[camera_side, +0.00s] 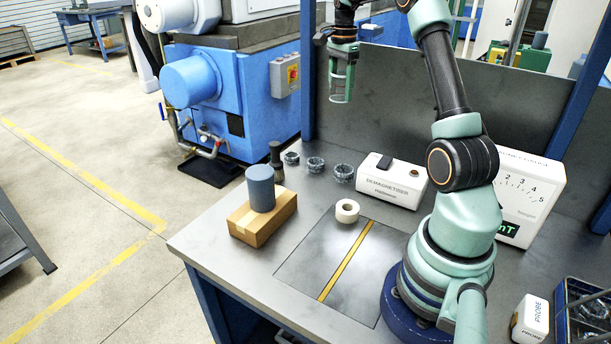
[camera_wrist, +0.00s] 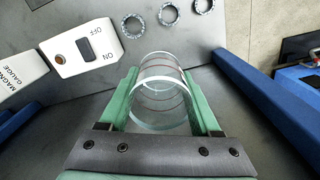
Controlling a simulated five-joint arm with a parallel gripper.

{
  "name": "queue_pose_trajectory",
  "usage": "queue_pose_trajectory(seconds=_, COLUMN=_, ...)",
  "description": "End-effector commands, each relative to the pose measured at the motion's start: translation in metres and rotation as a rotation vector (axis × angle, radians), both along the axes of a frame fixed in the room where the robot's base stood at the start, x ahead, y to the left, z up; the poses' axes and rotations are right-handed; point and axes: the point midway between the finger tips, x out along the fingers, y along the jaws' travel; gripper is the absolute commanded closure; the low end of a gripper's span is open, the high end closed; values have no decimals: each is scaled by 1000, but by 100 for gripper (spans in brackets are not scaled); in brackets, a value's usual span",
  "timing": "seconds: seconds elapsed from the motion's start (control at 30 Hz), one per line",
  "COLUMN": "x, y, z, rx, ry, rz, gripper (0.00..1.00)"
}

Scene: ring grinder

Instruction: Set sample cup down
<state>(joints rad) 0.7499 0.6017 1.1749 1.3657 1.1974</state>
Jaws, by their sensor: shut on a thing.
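The sample cup (camera_wrist: 163,100) is a clear, see-through cylinder with thin dark red lines around it. In the wrist view it lies between the two green fingers of my gripper (camera_wrist: 165,108), which is shut on it. In the side view my gripper (camera_side: 341,85) hangs high above the back of the bench, fingers down, and the cup (camera_side: 340,82) shows faintly between them. The cup is held well clear of the bench top. What it contains, if anything, I cannot tell.
Below stand the demagnetizer box (camera_side: 391,182) and several bearing rings (camera_side: 316,165). A white tape roll (camera_side: 347,211) sits beside a steel plate with a yellow stripe (camera_side: 347,262). A grey cylinder (camera_side: 261,190) stands on a cardboard box (camera_side: 262,222). The gauge (camera_side: 526,196) is at right.

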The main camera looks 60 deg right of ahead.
Motion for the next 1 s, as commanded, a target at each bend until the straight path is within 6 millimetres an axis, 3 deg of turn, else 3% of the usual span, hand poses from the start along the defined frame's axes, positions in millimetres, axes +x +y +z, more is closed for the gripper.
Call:
queue_pose_trajectory(seconds=0.23, x=26, y=110, z=21, rx=-2, ry=-3, rz=317, gripper=90)
queue_pose_trajectory(seconds=0.47, x=16, y=223, z=31, rx=-2, ry=-4, rz=662, gripper=90)
queue_pose_trajectory(seconds=0.7, x=-31, y=326, z=27, rx=-3, ry=-4, rz=1039, gripper=90)
queue_pose_trajectory(seconds=0.83, x=-66, y=368, z=20, rx=-2, ry=-5, rz=1234, gripper=90)
queue_pose_trajectory(seconds=1.0, x=-105, y=400, z=7, rx=-1, ry=-3, rz=1429, gripper=90)
